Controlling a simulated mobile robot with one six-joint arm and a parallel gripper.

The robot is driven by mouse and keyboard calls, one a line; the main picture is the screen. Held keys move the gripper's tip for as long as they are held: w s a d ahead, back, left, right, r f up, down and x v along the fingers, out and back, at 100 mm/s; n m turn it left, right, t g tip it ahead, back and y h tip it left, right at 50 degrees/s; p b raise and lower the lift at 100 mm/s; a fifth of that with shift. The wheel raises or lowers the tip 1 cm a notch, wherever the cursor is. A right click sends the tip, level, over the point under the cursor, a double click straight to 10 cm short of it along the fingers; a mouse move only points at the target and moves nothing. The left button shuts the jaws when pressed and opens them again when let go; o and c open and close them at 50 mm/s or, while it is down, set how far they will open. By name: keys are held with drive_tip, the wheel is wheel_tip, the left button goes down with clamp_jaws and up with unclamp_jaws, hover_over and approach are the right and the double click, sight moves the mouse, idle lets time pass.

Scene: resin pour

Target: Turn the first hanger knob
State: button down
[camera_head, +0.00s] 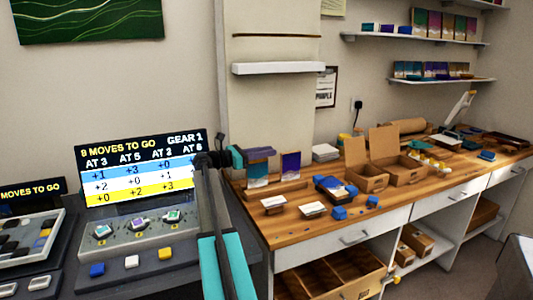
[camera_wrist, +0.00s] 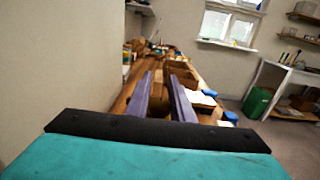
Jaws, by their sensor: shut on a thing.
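A grey console (camera_head: 140,242) stands at the lower left in the head view. On it are three small knob-like controls: a left one (camera_head: 103,231), a middle one (camera_head: 139,222) and a right one (camera_head: 173,215). I cannot tell which, if any, is the first hanger knob. My gripper (camera_head: 262,153) is right of the console, above the workbench's left end, apart from these controls. Its purple fingers also show in the wrist view (camera_wrist: 163,97). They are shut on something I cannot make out. A teal-and-white panel (camera_head: 257,178) is directly below the fingers; contact is unclear.
The screen (camera_head: 140,172) behind the console reads "moves to go" and "gear 1". Blue, white and yellow buttons line its front. A purple panel (camera_head: 291,165) stands right of my gripper. The workbench (camera_head: 285,232) holds cards, blue pieces and an open cardboard box (camera_head: 368,178).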

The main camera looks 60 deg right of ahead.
drive_tip(key=c, duration=1.5)
unclamp_jaws()
drive_tip(key=shift+c, duration=0.2)
drive_tip(key=shift+r, duration=0.15)
drive_tip(key=shift+r, duration=1.5)
drive_tip(key=s+a+r, duration=0.1)
drive_tip(key=s+a, duration=0.7)
drive_tip(key=a, duration=0.5)
drive_tip(key=shift+s+a+r, duration=0.15)
drive_tip(key=shift+s+r, duration=0.2)
drive_tip(key=shift+s, duration=0.05)
